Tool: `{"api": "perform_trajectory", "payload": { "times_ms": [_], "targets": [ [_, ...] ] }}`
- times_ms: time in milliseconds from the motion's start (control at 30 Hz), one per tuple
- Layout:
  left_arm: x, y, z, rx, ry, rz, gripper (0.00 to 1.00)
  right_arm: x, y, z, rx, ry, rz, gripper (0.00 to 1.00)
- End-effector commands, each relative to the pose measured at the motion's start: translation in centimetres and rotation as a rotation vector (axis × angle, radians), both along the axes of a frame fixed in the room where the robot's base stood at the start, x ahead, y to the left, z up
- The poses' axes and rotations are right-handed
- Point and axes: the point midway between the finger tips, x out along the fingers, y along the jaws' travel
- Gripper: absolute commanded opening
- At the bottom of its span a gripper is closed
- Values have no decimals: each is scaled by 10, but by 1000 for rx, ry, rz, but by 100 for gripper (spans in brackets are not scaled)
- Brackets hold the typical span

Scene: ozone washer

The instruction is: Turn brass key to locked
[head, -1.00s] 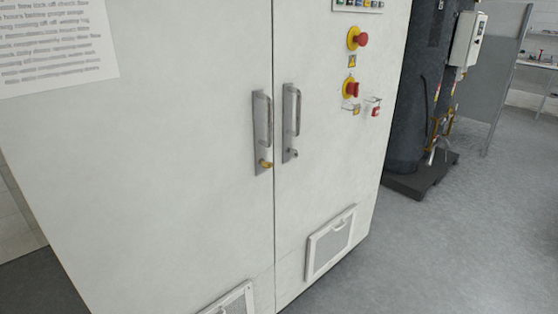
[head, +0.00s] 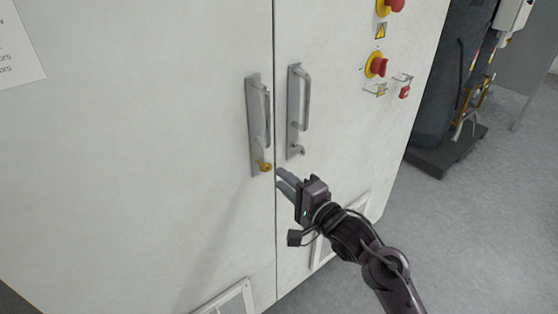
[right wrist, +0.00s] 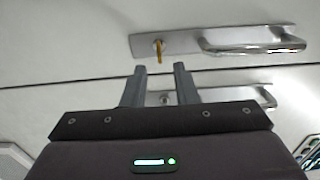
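The brass key (head: 265,167) sits in the lock at the bottom of the left door's handle plate (head: 254,120). In the right wrist view the brass key (right wrist: 159,49) sticks out from the plate, just beyond the fingertips and between their lines. My right gripper (head: 281,178) is just to the right of the key, pointing at it and apart from it. In the right wrist view the right gripper (right wrist: 160,69) has its two fingers parted with nothing between them. My left gripper is not in view.
The right door has its own handle (head: 301,100) and a silver lock (head: 297,150) close above my fingers. A red knob on yellow (head: 377,65) and hanging tags (head: 404,91) are further right. Vent panels are low on the doors. Open floor (head: 480,240) lies right.

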Motion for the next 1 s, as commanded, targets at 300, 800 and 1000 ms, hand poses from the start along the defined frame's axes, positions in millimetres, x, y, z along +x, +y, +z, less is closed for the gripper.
{"api": "perform_trajectory", "payload": {
  "times_ms": [300, 800, 1000],
  "targets": [
    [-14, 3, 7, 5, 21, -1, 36, 41, 29, 1, 0, 0, 0, 26],
    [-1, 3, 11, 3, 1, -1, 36, 58, 42, -2, -2, 1, -2, 26],
    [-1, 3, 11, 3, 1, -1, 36, 58, 42, -2, -2, 1, -2, 2]
  ]
}}
